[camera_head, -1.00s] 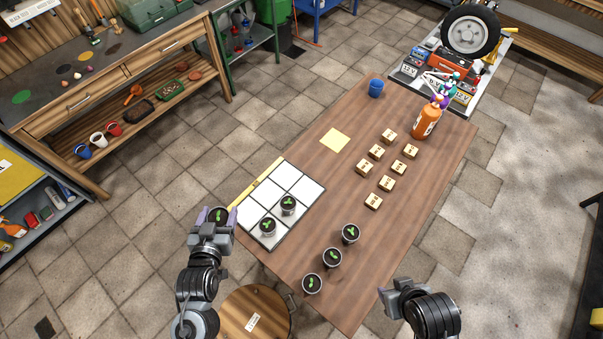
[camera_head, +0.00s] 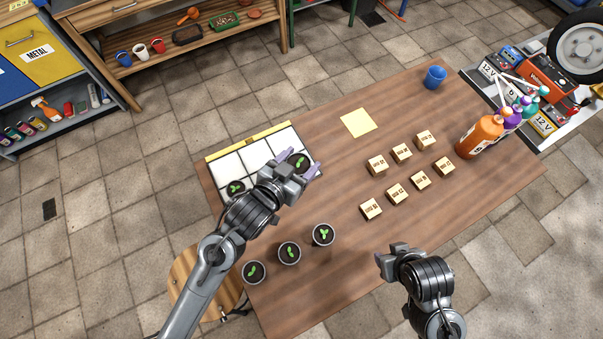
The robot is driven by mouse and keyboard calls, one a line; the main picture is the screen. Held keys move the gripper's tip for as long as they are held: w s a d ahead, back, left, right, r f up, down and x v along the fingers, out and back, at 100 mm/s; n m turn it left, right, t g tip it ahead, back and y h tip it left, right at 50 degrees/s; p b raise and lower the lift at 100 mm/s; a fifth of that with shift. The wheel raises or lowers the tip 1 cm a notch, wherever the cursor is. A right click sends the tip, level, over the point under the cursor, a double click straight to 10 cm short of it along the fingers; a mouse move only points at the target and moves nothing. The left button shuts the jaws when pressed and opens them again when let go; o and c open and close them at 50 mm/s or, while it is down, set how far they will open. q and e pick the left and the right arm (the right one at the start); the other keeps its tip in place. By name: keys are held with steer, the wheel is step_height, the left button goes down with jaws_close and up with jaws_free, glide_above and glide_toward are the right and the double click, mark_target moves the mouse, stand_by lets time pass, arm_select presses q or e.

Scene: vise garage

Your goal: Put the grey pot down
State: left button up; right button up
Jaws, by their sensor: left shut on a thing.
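My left gripper (camera_head: 301,166) is shut on the grey pot (camera_head: 298,161), which has dark soil and a green sprout. The pot is at the near right cell of the white grid tray (camera_head: 256,153); I cannot tell whether its base touches the tray. Another potted sprout (camera_head: 236,187) stands in the near left cell. My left wrist hides the cells between them. My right gripper (camera_head: 383,262) is over the table's near right edge, away from the pots, and its opening is unclear.
Three potted sprouts (camera_head: 289,252) stand in a row in front of the tray. Several wooden blocks (camera_head: 396,194), a yellow note (camera_head: 359,123), a blue cup (camera_head: 434,77) and an orange bottle (camera_head: 479,137) are to the right. The table (camera_head: 335,190) is bare between tray and blocks.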

step_height(320, 180, down, 6)
steer(key=b, duration=0.4)
steer(key=shift+r, duration=0.1)
steer(key=shift+f+b, duration=0.6)
arm_select(q)
steer(key=d+f+m+g+h, duration=0.1)
steer(key=d+f+m+h, duration=0.1)
steer(key=d+f, duration=0.3)
arm_select(e)
steer(key=shift+f, duration=0.1)
steer(key=shift+d, duration=0.15)
arm_select(q)
steer(key=shift+g, duration=0.3)
steer(key=shift+w+a+f, duration=0.75)
steer(key=shift+w+f, duration=0.95)
steer(key=shift+f, duration=0.3)
steer(key=shift+w+a+f, duration=0.75)
steer(key=shift+w+f, duration=0.95)
steer(key=shift+f, duration=0.35)
steer(key=shift+w+a+f, duration=0.75)
steer(key=shift+w+f, duration=0.95)
steer(key=shift+f, duration=0.3)
